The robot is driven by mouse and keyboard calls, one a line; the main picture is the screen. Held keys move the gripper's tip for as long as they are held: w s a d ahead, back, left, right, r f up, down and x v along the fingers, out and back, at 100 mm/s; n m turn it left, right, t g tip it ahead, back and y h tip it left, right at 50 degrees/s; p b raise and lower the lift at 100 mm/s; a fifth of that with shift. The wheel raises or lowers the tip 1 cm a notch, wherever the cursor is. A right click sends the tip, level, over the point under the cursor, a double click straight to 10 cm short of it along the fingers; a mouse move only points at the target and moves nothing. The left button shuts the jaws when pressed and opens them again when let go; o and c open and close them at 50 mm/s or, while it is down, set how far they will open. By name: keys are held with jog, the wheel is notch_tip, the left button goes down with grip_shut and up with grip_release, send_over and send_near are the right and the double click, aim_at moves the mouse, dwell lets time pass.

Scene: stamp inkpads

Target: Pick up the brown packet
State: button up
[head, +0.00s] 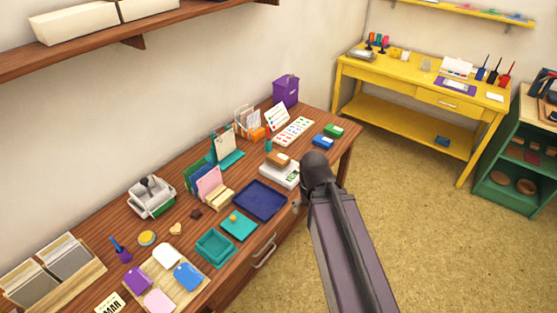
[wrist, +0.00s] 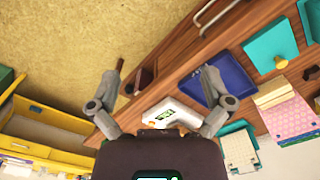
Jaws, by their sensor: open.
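The brown packet (head: 278,159) lies on top of a white scale (head: 291,178) on the wooden desk in the head view. The arm's dark end is just right of the scale there and hides most of my gripper. In the wrist view my gripper (wrist: 166,69) has its two fingers spread wide apart with nothing held between them. The scale (wrist: 172,111) shows in the wrist view, between the fingers and close to the gripper body. I cannot clearly make out the packet in that view; the gripper body covers part of the area.
A blue tray (head: 260,200) lies left of the scale, and a pink card stack (head: 209,185) stands behind that tray. A card of coloured dots (head: 294,131) and blue inkpad (head: 323,142) lie beyond the scale. A yellow table (head: 400,77) stands farther back. Open floor lies right of the desk.

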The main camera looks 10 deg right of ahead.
jog(key=shift+w+f, duration=0.1)
dwell(0.3)
jog(key=w+a+f+m+t+y+b, duration=0.1)
jog(key=w+f+m+t+y+b, duration=0.1)
jog(key=w+m+y+b, duration=0.3)
jog(key=w+a+f+m+t+y+b, duration=0.1)
jog(key=w+f+m+b, duration=0.1)
jog(key=w+m, duration=0.5)
jog(key=w+d+m+t+y+b, duration=0.1)
jog(key=w+d+m+t+b, duration=0.2)
jog(key=w+m, duration=0.3)
jog(key=w+d+r+m+t+y+b, duration=0.1)
jog(key=w+d+m+t+y+b, duration=0.1)
jog(key=w+m, duration=0.5)
jog(key=shift+d+r+m+t+y+b, duration=0.2)
jog(key=shift+d+m+t+y+b, duration=0.15)
jog(key=shift+m+t+b, duration=0.6)
jog(key=shift+w, duration=0.1)
jog(key=b, duration=0.3)
send_near(276, 156)
jog(key=x, duration=0.3)
jog(key=shift+w+d, duration=0.1)
jog(key=shift+w+a+f+b, duration=0.2)
jog(key=shift+w+a+b, duration=0.15)
jog(key=shift+w+a, duration=0.15)
